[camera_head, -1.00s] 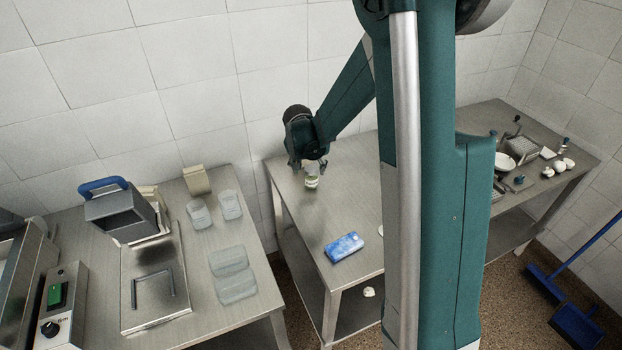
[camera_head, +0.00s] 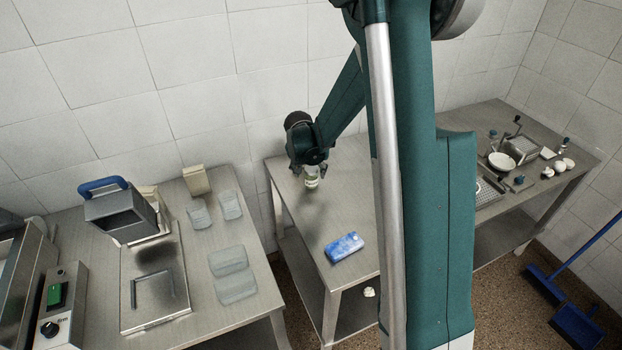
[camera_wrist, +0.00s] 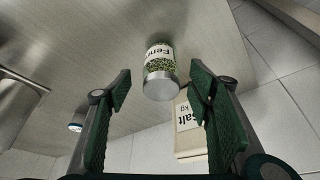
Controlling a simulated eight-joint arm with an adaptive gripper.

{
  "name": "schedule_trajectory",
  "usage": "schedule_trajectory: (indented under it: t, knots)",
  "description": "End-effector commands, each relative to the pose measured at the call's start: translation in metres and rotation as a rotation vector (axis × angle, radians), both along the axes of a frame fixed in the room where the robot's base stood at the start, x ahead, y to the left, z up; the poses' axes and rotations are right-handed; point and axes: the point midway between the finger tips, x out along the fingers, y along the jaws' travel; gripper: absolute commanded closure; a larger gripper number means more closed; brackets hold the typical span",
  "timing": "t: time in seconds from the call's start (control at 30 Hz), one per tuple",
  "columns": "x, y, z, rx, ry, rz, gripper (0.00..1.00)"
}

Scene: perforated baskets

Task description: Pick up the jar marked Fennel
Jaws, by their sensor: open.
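The jar marked Fennel (camera_wrist: 160,67) shows in the wrist view, with a white label reading "Fenn", green contents and a grey metal lid. It stands between and just beyond my gripper's open fingers (camera_wrist: 160,95), with a gap on each side. In the head view the jar (camera_head: 311,181) stands on the metal table (camera_head: 309,225) near its back left. My gripper (camera_head: 309,170) is right at the jar there, its fingers partly hiding the jar's top.
A box marked Salt (camera_wrist: 188,128) shows behind the jar in the wrist view. A blue packet (camera_head: 344,247) lies toward the table's front. Clear containers (camera_head: 228,260) and a blue-handled metal box (camera_head: 121,210) stand on the left table.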

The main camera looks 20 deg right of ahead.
Motion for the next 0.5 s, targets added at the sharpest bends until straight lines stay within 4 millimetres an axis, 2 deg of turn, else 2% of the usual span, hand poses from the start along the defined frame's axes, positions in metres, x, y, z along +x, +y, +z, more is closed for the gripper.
schedule_trajectory:
  t: [0.5]
  knots:
    - [0.0013,-0.0011,-0.0049,0.0,0.0,0.0,0.48]
